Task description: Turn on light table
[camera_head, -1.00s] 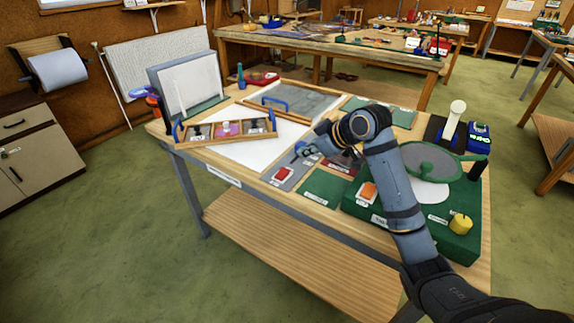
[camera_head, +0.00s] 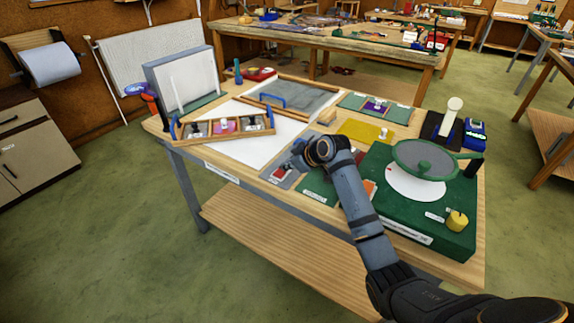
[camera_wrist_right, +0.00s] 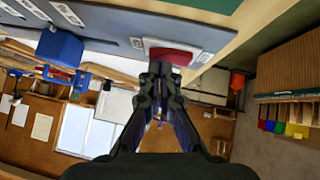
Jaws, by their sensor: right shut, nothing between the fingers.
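A red switch (camera_head: 278,173) sits on a grey plate (camera_head: 270,178) near the table's front edge. My right gripper (camera_head: 292,163) is shut and empty, just above and beside the switch. In the right wrist view the red switch (camera_wrist_right: 172,55) lies directly past the shut fingertips (camera_wrist_right: 160,70); I cannot tell whether they touch it. A flat white panel (camera_head: 240,150) lies on the tabletop to the left of the switch. A white upright panel in a grey-blue frame (camera_head: 150,78) stands at the back left. My left gripper is not in view.
A wooden tray with blue handles (camera_head: 190,141) lies on the white panel. Right of my arm are a green base (camera_head: 455,235) with a round grey disc (camera_head: 425,158) and a yellow knob (camera_head: 457,219). A yellow sheet (camera_head: 360,132) lies behind my wrist.

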